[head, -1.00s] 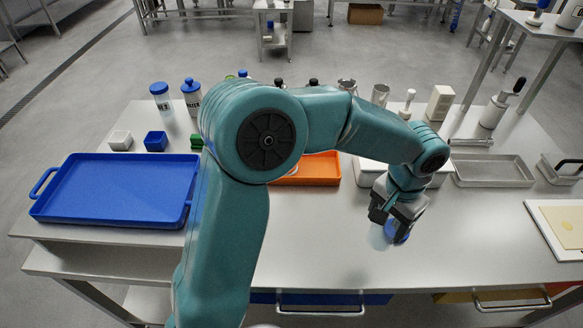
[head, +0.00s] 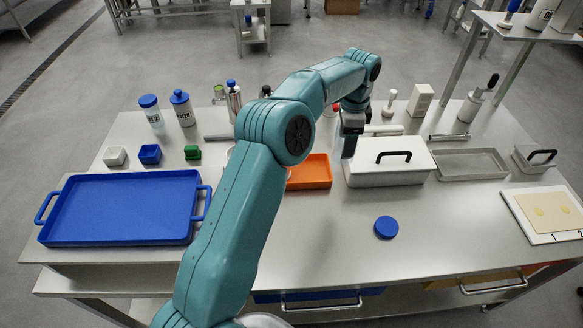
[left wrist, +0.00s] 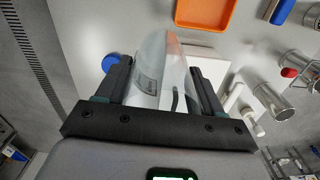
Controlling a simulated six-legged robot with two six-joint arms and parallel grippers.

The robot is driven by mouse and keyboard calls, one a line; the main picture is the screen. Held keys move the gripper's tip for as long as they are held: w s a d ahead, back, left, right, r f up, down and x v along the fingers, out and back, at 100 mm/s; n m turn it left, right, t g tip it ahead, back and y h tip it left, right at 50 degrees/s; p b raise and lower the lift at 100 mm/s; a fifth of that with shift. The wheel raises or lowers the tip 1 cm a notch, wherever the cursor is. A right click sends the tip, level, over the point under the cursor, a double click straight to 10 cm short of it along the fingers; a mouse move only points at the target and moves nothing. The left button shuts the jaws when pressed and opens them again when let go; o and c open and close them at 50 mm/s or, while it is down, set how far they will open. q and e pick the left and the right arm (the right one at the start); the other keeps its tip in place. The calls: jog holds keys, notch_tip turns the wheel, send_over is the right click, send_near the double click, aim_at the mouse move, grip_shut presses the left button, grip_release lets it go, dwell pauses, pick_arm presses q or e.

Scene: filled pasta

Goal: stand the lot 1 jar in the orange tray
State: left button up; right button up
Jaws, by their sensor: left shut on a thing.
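My left gripper (head: 350,125) is shut on a clear jar (left wrist: 158,75), which fills the space between its fingers in the left wrist view. The jar has a pale label too small to read, so I cannot confirm the lot number. In the head view the gripper mostly hides the jar, near the white lidded box's left end. The orange tray (head: 318,172) is left of the gripper, partly hidden by my arm; it also shows in the left wrist view (left wrist: 205,12). A blue round lid (head: 386,227) lies on the table. My right gripper is not in view.
The white box (head: 388,170) with a black handle stands right of the orange tray. A blue tray (head: 125,208) is at left. Blue-capped containers (head: 181,108) and small bins (head: 150,153) stand behind it. The front middle of the table is clear around the lid.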

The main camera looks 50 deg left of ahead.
pick_arm(q)
jog(key=s+a+r+m+p, duration=0.1)
jog(key=a+m+p, duration=0.15)
jog(key=a, duration=0.35)
jog(key=a+r+m+p, duration=0.2)
jog(key=a+m, duration=0.2)
jog(key=a, duration=0.3)
jog(key=f+b, duration=0.3)
jog(key=f, duration=0.3)
jog(key=f+b, duration=0.2)
jog(key=f, duration=0.5)
jog(key=f+b, duration=0.3)
jog(key=f, duration=0.4)
jog(key=shift+s+a+b, duration=0.15)
jog(key=shift+s+b, duration=0.15)
jog(key=shift+b, duration=0.05)
jog(key=shift+f, duration=0.1)
jog(key=shift+f, duration=0.15)
jog(key=o, duration=1.1)
jog(key=shift+o, duration=0.2)
